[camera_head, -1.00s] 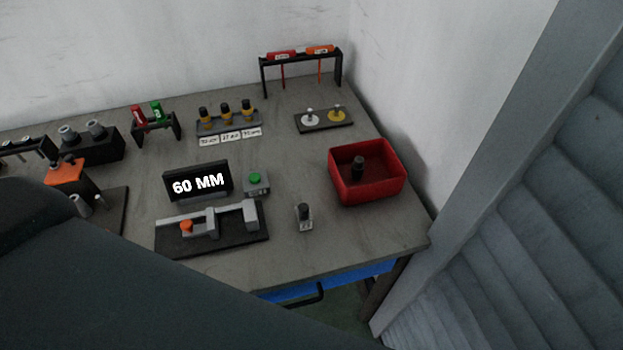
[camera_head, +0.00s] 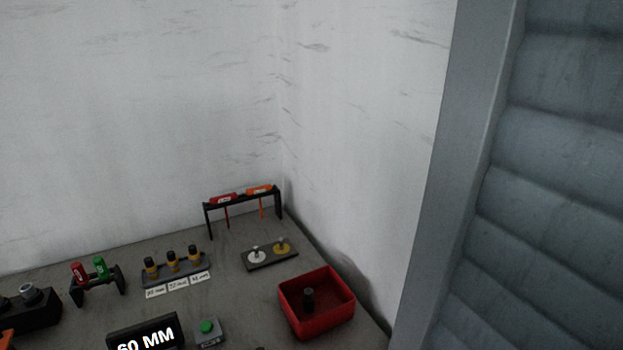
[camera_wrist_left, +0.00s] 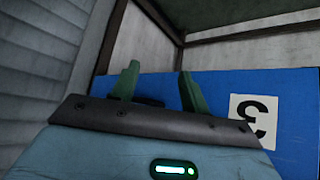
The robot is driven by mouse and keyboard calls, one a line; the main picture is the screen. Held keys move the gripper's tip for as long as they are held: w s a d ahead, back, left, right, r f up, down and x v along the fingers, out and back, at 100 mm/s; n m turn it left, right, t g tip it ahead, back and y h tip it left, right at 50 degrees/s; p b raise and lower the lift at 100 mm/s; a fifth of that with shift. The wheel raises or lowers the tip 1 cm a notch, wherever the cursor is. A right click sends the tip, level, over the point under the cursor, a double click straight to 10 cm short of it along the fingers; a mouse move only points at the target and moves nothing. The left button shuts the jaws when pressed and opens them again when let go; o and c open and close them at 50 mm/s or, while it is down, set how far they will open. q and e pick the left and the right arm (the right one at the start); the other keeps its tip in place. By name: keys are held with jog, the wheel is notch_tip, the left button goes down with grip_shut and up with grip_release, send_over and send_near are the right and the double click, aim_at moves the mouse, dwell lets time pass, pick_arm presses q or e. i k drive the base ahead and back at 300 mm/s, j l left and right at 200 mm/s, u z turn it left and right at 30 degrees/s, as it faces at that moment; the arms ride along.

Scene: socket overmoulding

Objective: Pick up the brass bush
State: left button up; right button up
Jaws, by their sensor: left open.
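I cannot pick out a brass bush with certainty. On the table's far side, a small dark plate (camera_head: 270,258) holds a white disc (camera_head: 256,258) and a yellow, brass-like disc (camera_head: 282,248), each with a pin. My left gripper (camera_wrist_left: 157,88) is open and empty in the left wrist view, in front of a blue panel (camera_wrist_left: 220,85) marked with an inverted 3. Neither gripper shows in the head view.
A rack (camera_head: 178,281) holds three black-and-yellow tools. Red and green pieces stand in a holder (camera_head: 97,290). A 60 MM display (camera_head: 146,332) and a green-button box (camera_head: 208,332) are at the front. A black stand (camera_head: 244,196) is at the back; walls close the right.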

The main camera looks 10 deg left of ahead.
aim_at(173, 262)
jog(key=j+u, duration=0.1)
jog(key=u, duration=0.3)
jog(key=j+u, duration=0.1)
jog(key=u, duration=0.3)
jog(key=j+u, duration=0.1)
jog(key=u, duration=0.3)
